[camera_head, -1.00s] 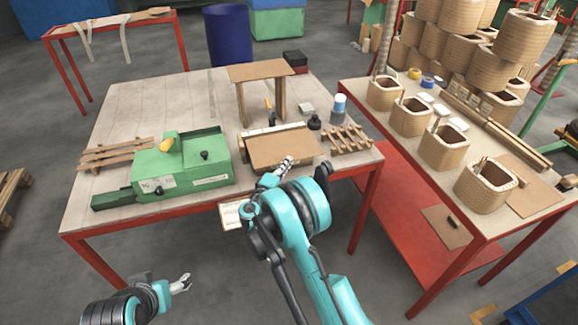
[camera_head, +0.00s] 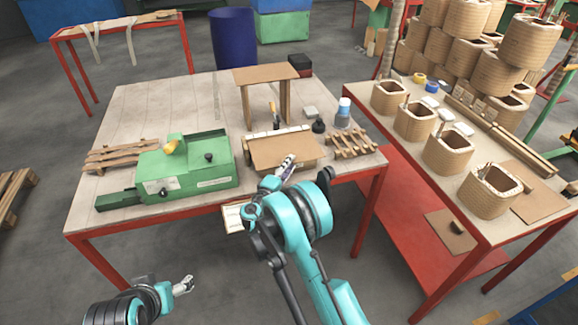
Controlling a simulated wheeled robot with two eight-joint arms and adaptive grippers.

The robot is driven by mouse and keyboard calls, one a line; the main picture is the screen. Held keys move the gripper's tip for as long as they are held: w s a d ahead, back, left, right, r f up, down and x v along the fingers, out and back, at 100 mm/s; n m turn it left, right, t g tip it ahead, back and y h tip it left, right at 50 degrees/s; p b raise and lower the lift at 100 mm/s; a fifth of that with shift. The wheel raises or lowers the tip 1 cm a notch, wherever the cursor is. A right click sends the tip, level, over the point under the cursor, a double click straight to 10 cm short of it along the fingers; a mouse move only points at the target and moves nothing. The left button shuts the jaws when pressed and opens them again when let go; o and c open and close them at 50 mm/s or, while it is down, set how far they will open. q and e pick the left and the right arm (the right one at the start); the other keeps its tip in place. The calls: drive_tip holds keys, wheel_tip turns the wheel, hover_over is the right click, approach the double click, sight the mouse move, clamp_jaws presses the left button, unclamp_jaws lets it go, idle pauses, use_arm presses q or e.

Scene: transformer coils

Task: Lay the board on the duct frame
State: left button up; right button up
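A flat brown board (camera_head: 284,146) lies near the front edge of the wooden-topped table, over a pale box-like frame (camera_head: 247,150) whose rim shows behind and left of it. I cannot tell if this is the duct frame. A slatted wooden frame (camera_head: 352,143) lies to its right. A taller stand with a brown top (camera_head: 264,72) stands behind. My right gripper (camera_head: 288,160) is at the board's front edge; whether it touches or grips it is unclear. My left gripper (camera_head: 188,284) is low in front of the table, away from the board, with its fingers too small to read.
A green machine (camera_head: 185,168) stands left of the board. A blue-capped bottle (camera_head: 342,112) and a dark small pot (camera_head: 318,126) stand behind the slatted frame. The right table (camera_head: 408,138) holds several tan coils. The table's back left is mostly clear.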

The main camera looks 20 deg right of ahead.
drive_tip(key=v, duration=1.2)
drive_tip(key=shift+w, duration=0.1)
drive_tip(key=s+d+r+m+g+y, duration=0.45)
drive_tip(key=s+d+r, duration=0.25)
drive_tip(key=s+d, duration=0.2)
drive_tip(key=s+a+m+g+y, duration=0.1)
drive_tip(key=s+m+y, duration=0.1)
drive_tip(key=s, duration=0.8)
drive_tip(key=s+a+m+g+y, duration=0.1)
drive_tip(key=s+y, duration=0.4)
drive_tip(key=s, duration=0.5)
drive_tip(key=shift+s+a+m, duration=0.2)
drive_tip(key=shift+a+m, duration=0.55)
drive_tip(key=shift+m, duration=0.4)
drive_tip(key=shift+c, duration=0.3)
